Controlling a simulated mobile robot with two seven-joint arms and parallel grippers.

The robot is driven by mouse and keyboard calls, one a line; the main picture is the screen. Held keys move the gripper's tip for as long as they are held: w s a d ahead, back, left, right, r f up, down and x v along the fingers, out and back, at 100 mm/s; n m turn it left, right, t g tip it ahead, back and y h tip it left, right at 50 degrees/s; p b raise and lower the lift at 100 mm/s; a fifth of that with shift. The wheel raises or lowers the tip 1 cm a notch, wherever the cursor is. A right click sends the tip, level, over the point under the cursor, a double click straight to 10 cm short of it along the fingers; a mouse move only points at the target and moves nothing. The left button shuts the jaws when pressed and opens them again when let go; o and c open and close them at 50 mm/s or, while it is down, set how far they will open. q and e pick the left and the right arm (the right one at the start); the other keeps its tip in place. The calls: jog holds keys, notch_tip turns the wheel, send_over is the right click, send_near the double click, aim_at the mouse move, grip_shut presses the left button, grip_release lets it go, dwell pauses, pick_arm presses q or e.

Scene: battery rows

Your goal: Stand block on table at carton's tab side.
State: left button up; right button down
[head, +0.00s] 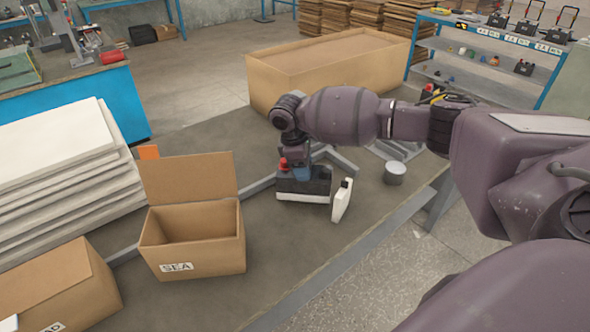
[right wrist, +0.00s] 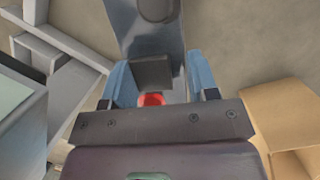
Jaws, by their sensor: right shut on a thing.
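My right gripper (head: 299,172) points down from the arm and is shut on the block (head: 304,190), a dark battery with a pale band low on its side and a red cap. The block is upright, at or just above the table; I cannot tell whether it touches. In the right wrist view the blue fingers (right wrist: 158,82) sit either side of the block's dark raised part (right wrist: 153,72), with the red cap close by. The open carton (head: 206,262) marked SEA stands left of the block, its back flap raised. An orange tab (head: 149,152) shows at the flap's upper left. My left gripper is not in view.
A white slab-like piece (head: 342,201) with a black corner stands close right of the block. A grey cylinder (head: 395,173) and grey angled rails (head: 335,158) are nearby. White sheets (head: 60,165) are stacked left. A large carton (head: 330,72) is behind. The front table is clear.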

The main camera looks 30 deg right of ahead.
jog(key=shift+w+a+f, duration=0.1)
jog(key=shift+a+f, duration=0.05)
jog(key=shift+f, duration=0.25)
jog(key=shift+c, duration=1.9)
grip_release()
jog(key=shift+f, duration=0.2)
